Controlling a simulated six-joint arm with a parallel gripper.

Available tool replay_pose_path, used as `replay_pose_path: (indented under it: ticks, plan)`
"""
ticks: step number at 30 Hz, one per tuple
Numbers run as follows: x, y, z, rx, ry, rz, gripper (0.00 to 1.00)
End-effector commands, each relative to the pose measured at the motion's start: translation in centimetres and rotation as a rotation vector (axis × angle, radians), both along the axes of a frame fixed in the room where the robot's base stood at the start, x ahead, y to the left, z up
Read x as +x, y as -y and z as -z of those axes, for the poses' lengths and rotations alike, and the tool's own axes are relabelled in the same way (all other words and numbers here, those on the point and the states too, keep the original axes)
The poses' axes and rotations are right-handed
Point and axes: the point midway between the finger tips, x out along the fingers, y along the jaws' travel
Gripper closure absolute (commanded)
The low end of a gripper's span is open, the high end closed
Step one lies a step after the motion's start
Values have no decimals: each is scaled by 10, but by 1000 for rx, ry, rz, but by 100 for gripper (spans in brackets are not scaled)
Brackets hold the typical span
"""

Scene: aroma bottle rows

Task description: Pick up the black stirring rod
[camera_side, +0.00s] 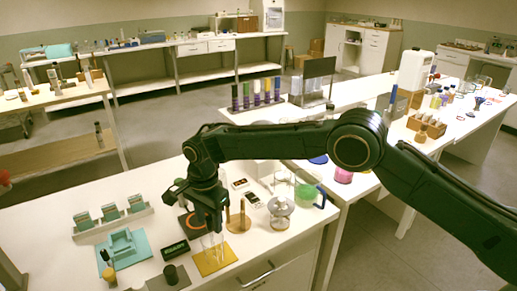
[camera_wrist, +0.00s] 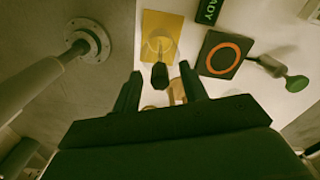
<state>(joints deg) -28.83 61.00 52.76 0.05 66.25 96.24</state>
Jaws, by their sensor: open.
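A black rod-like piece (camera_wrist: 160,76), which looks like the top of the stirring rod, shows in the wrist view between my fingertips. It rises from a clear glass vessel (camera_wrist: 158,45) on a yellow mat (camera_wrist: 174,20). My gripper (camera_wrist: 160,72) is open, with one finger on each side of the black piece and visible gaps between. In the side view my gripper (camera_side: 208,229) points down over the yellow mat (camera_side: 222,262) and the glass (camera_side: 212,241). The rod cannot be made out there behind the gripper.
A black pad with an orange ring (camera_wrist: 209,66) lies beside the yellow mat. A wooden stand (camera_side: 238,221) is close to the gripper's right. Glassware on a stand (camera_side: 280,208) is further right.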

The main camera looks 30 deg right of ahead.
Motion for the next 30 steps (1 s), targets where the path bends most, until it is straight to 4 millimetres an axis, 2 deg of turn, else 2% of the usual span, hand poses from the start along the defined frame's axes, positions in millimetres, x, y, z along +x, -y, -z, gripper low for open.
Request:
replay_pose_path:
  ticks: [4, 18, 24, 25, 30]
  plan:
    - [0, 0, 7, 0, -1, 0, 57]
    - [0, 0, 6, 0, 0, 0, 57]
    - [0, 0, 6, 0, 0, 0, 96]
    - [0, 0, 6, 0, 0, 0, 99]
    - [0, 0, 6, 0, 0, 0, 99]
